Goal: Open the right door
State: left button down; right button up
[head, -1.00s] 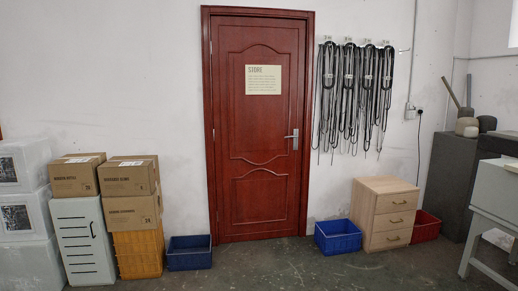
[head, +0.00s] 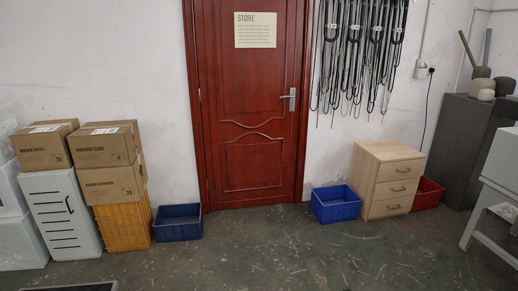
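A red wooden door (head: 250,120) stands shut in its red frame in the wall ahead, in the head view. A cream sign reading "STORE" (head: 256,30) is on its upper part. A silver lever handle (head: 291,98) sits on the door's right side, and the hinges appear to be on the left. The door's top edge is cut off by the picture. Neither of my grippers is in view.
A blue crate (head: 180,222) stands left of the door, beside stacked cardboard boxes (head: 108,150). Another blue crate (head: 335,204) and a wooden drawer cabinet (head: 386,180) stand to the right. Grey floor (head: 270,250) before the door is clear. Black cables (head: 360,50) hang on the wall.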

aim_at(249, 53)
jog(key=i+z, duration=0.3)
jog(key=i, duration=1.6)
